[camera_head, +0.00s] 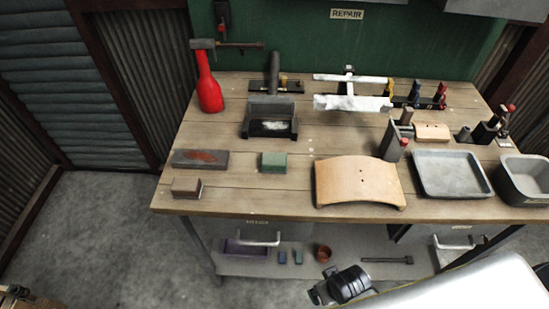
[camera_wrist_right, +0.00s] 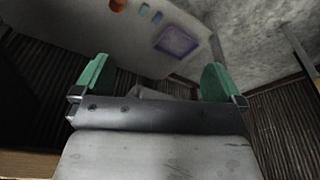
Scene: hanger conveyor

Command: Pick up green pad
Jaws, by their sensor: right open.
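The green pad (camera_head: 274,162) is a small block lying flat on the wooden workbench, left of centre near the front. It does not show in the right wrist view. My right gripper (camera_wrist_right: 158,76) is open and empty, with two green fingers spread apart. Part of my right arm with a black joint (camera_head: 345,287) shows low in the head view, in front of the bench and apart from the pad. My left gripper is not seen.
A grey slab (camera_head: 200,158) and brown block (camera_head: 187,187) lie left of the pad. A curved wooden piece (camera_head: 358,182) lies to its right, a dark tray (camera_head: 270,127) behind. The lower shelf holds a purple tray (camera_head: 240,249), also in the wrist view (camera_wrist_right: 177,42).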

